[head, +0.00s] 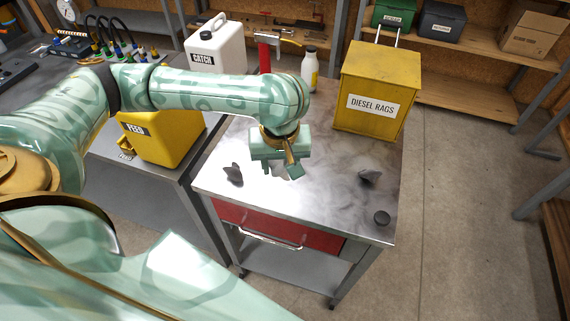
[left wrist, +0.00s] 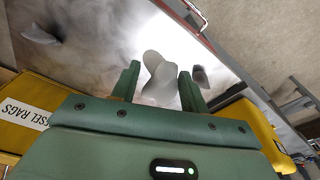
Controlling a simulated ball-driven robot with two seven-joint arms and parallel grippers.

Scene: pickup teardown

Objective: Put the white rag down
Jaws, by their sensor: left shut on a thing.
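The white rag (left wrist: 158,78) is a pale, lumpy piece between the two green fingers of my left gripper (left wrist: 158,88) in the left wrist view. My left gripper (head: 280,166) is shut on it. In the head view this gripper points down over the middle of the metal cart top (head: 325,200), and the rag is mostly hidden behind the fingers there. I cannot tell whether the rag touches the cart top. My right gripper is not in view.
Dark crumpled pieces (head: 233,174) and (head: 370,179) lie either side of the gripper. The yellow diesel rags bin (head: 376,92), a white bottle (head: 309,70) and a yellow feed can (head: 165,135) stand around.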

